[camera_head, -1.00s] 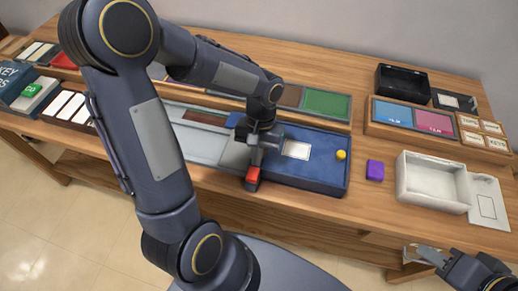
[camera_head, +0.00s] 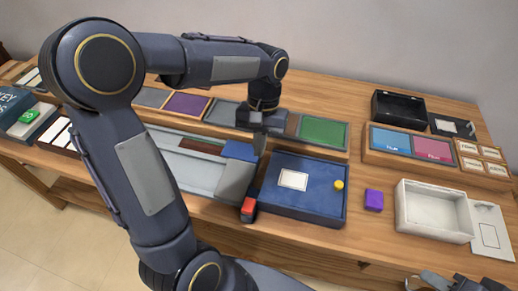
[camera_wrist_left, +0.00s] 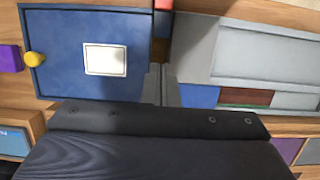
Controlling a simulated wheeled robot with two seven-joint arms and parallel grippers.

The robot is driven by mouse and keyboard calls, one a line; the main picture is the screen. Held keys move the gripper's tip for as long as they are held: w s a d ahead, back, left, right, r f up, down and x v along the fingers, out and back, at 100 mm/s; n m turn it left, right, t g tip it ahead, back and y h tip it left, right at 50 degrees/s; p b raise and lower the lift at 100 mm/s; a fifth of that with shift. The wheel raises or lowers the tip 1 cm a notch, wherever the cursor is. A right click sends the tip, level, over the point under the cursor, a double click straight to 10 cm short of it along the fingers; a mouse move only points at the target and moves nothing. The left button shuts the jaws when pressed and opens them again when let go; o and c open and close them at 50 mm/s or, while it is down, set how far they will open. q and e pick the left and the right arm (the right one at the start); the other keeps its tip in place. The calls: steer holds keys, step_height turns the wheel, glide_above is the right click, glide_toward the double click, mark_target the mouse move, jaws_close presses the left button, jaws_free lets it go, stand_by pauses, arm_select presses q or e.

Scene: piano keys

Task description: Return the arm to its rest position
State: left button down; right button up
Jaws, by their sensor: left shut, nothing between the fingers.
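Part of my right gripper (camera_head: 430,282) shows at the bottom right edge, cut off by the frame. I cannot tell whether it is open.
A red-ended block (camera_head: 248,207) sits at the blue tray's front left corner. The tray holds a white card (camera_head: 293,180) and a yellow knob (camera_head: 339,185). A purple cube (camera_head: 374,200) and a white box (camera_head: 432,212) stand to the right. Coloured panels, including green (camera_head: 323,132), line the back.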

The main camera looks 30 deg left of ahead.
stand_by(0.4)
arm_select(q)
steer(key=s+d+r+m+t+h, duration=0.1)
steer(key=s+d+r+t+h, duration=0.1)
steer(key=s+t, duration=0.6)
steer(key=s+r+h, duration=0.1)
steer(key=s, duration=0.5)
steer(key=shift+r, duration=0.2)
